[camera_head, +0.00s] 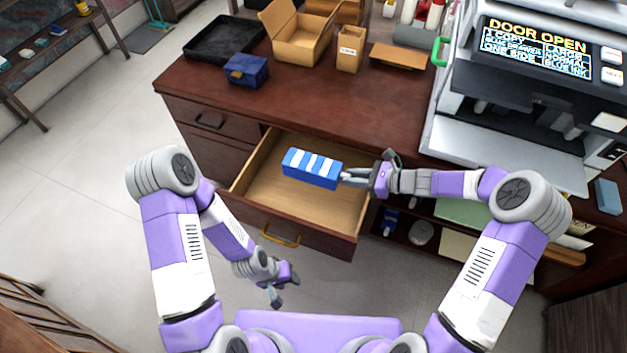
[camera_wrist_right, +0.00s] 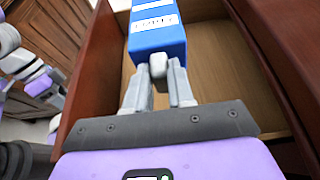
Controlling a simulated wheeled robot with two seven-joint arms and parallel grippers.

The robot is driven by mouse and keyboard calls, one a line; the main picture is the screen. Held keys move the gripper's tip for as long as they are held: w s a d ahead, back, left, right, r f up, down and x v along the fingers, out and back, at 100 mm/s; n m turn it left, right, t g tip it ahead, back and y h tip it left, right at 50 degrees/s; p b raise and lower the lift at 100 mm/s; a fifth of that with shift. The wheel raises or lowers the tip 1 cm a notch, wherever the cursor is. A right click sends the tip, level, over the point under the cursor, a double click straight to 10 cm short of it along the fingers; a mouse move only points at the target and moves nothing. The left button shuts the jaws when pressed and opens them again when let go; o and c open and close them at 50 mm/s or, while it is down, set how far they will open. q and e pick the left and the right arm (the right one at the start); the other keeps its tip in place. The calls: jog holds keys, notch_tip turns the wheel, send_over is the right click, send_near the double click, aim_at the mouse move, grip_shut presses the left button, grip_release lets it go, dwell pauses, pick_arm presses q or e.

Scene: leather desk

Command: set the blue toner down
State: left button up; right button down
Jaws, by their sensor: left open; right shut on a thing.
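The blue toner (camera_head: 312,168) is a blue box with white bands. My right gripper (camera_head: 352,178) is shut on its right end and holds it over the open desk drawer (camera_head: 262,205). In the right wrist view the toner (camera_wrist_right: 157,42) sits at the tips of the right gripper (camera_wrist_right: 158,75), with the bare wooden drawer floor (camera_wrist_right: 215,65) below and beside it. I cannot tell whether the toner touches the drawer floor. My left gripper (camera_head: 284,287) is open and empty, low in front of the drawer.
A copier (camera_head: 510,150) with a lit "DOOR OPEN" display stands on the desk (camera_head: 330,95) at the right. A dark blue box (camera_head: 246,70), a black tray (camera_head: 222,40) and cardboard boxes (camera_head: 300,38) stand on the desk. Shelves under the copier hold paper and small items.

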notch_tip(320, 180, down, 10)
jog(key=b, duration=0.3)
jog(key=shift+r, duration=0.15)
jog(key=shift+f+b, duration=0.65)
jog(key=c, duration=1)
grip_release()
jog(key=shift+o, duration=0.2)
jog(key=r+p+v, duration=0.1)
jog(key=p+v, duration=0.3)
jog(key=v, duration=0.8)
